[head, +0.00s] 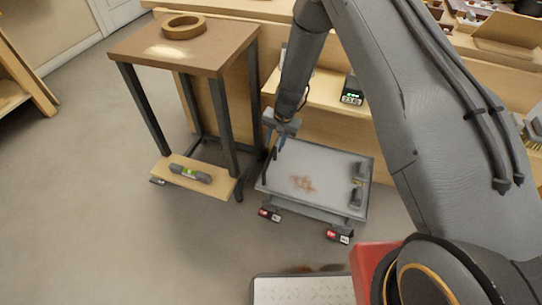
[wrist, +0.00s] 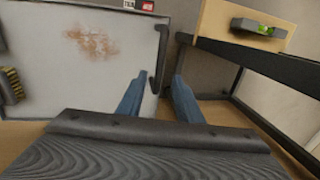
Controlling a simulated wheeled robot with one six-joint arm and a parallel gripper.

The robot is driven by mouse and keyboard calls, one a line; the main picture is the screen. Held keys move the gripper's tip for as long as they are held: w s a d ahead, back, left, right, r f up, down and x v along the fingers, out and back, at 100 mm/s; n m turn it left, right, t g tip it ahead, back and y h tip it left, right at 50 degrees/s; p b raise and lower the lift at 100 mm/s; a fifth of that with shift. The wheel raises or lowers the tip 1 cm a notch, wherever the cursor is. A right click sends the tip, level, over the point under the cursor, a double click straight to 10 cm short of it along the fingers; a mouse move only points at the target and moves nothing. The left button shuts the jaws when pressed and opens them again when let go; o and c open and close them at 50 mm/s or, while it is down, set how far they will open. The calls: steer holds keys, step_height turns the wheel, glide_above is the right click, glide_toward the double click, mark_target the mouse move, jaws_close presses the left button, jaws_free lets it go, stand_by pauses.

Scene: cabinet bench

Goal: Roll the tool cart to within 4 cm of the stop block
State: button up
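The tool cart (head: 330,177) is a low grey tray on casters with a rusty patch on top. It stands right of the small table, and its tray also fills the left of the wrist view (wrist: 60,80). A dark bar handle (wrist: 159,50) runs along the cart's table-side edge. My gripper (head: 273,144) is over that edge. In the wrist view my gripper (wrist: 157,98) is open, with one blue finger on each side of the handle's line; I cannot tell whether they touch it. I cannot pick out the stop block with certainty.
A brown-topped table (head: 190,50) with dark legs holds a wooden ring (head: 184,26). A spirit level (head: 190,173) lies on its low wooden board (head: 215,184). A wooden bench with a small display box (head: 352,90) stands behind the cart. Floor is clear at front left.

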mark_target(270, 157)
steer(key=f, duration=0.2)
steer(key=a+f, duration=0.1)
steer(key=f, duration=0.4)
steer(key=shift+w+a+b, duration=0.15)
steer(key=shift+w+b, duration=0.05)
steer(key=shift+b, duration=0.15)
jaws_close()
